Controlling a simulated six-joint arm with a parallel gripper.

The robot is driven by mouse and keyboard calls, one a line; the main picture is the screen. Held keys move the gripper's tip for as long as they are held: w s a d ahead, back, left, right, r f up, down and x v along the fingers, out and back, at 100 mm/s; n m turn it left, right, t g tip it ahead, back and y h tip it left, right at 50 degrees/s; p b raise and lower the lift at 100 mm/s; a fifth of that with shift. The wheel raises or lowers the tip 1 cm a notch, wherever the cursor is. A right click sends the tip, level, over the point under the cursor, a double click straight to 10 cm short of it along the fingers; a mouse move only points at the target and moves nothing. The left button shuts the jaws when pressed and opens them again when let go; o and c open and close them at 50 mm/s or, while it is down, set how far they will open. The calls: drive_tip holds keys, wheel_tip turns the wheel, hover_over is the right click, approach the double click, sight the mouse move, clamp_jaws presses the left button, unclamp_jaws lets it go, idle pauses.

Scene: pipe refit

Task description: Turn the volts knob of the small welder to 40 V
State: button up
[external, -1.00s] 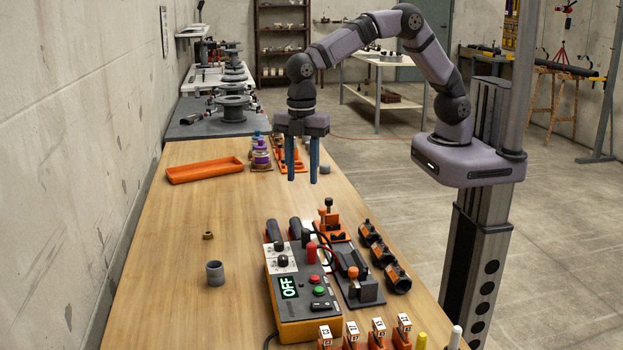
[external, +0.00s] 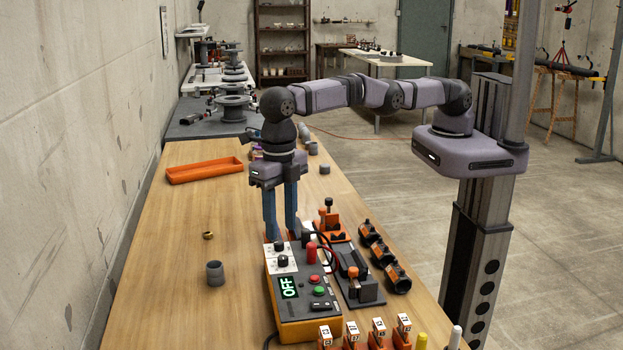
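The small welder (external: 306,325) is a grey and orange box at the front middle of the wooden bench. Its display (external: 289,287) reads OFF. Two black knobs sit on white plates at its far left corner, an upper knob (external: 278,246) and a lower knob (external: 283,261); their markings are too small to read. A red and a green button lie beside the display. My gripper (external: 281,236) points down with its two blue fingers apart and nothing seen between them. The fingertips are at or just beyond the welder's far end, close to the knobs; contact cannot be told.
A grey clamp fixture (external: 357,284) with orange parts stands right of the welder, with black cables between. Several black-orange fittings (external: 397,277) lie farther right. Labelled orange blocks (external: 352,335) line the front. A grey cup (external: 215,273) and brass ring (external: 208,235) stand left; an orange tray (external: 205,170) lies behind.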

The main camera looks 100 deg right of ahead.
sight(282, 257)
drive_tip(key=shift+f+b, duration=0.95)
drive_tip(key=shift+f, duration=0.3)
drive_tip(key=shift+f+p, duration=0.65)
drive_tip(key=shift+f, duration=1.8)
clamp_jaws()
